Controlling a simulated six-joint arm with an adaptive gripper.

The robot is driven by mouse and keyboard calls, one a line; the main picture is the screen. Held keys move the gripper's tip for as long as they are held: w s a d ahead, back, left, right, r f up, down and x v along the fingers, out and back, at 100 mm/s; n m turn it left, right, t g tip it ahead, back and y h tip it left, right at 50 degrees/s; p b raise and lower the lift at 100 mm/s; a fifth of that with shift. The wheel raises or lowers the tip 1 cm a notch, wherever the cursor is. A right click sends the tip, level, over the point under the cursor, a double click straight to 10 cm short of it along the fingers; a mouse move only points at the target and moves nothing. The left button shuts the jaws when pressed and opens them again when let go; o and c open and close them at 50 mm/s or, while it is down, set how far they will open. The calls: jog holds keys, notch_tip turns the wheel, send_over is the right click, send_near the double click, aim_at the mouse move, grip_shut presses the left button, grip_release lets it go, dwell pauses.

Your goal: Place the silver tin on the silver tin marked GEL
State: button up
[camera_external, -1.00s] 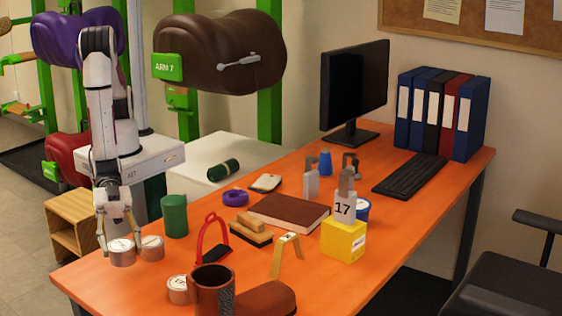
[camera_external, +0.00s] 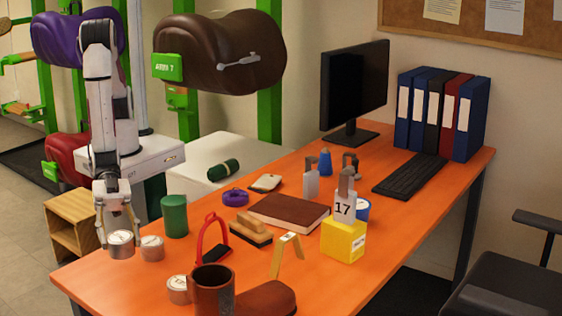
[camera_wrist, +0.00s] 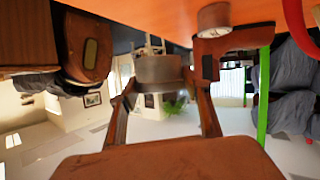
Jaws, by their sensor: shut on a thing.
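My gripper (camera_external: 121,236) is shut on a silver tin (camera_external: 121,246) at the left edge of the orange table. The held tin looks slightly raised and about level. In the wrist view the tin (camera_wrist: 158,68) sits between the two fingers of my gripper (camera_wrist: 160,86). A second silver tin (camera_external: 152,248) stands on the table just right of the held one. A third silver tin (camera_external: 178,290) stands nearer the camera, beside a brown mug. Their lid lettering is too small to read, so I cannot tell which is marked GEL. One standing tin (camera_wrist: 214,18) shows in the wrist view.
A green can (camera_external: 174,216) stands behind the second tin. A red-handled tool (camera_external: 212,240) is to the right, and the brown mug (camera_external: 212,291) is at the front. The orange table (camera_external: 110,280) is bare between the second and third tins and left of the third.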

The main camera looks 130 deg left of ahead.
jog(key=w+a+r+n+t+y, duration=0.1)
jog(key=w+a+r+n+y, duration=0.1)
jog(key=w, duration=0.5)
jog(key=w+a+r+n+y, duration=0.3)
jog(key=w, duration=0.3)
jog(key=shift+w+a+t, duration=0.2)
jog(key=shift+w+t, duration=0.15)
jog(key=shift+t, duration=0.05)
send_over(178, 280)
jog(key=shift+f, duration=3.1)
jog(key=shift+f, duration=0.1)
jog(key=shift+f, duration=1.8)
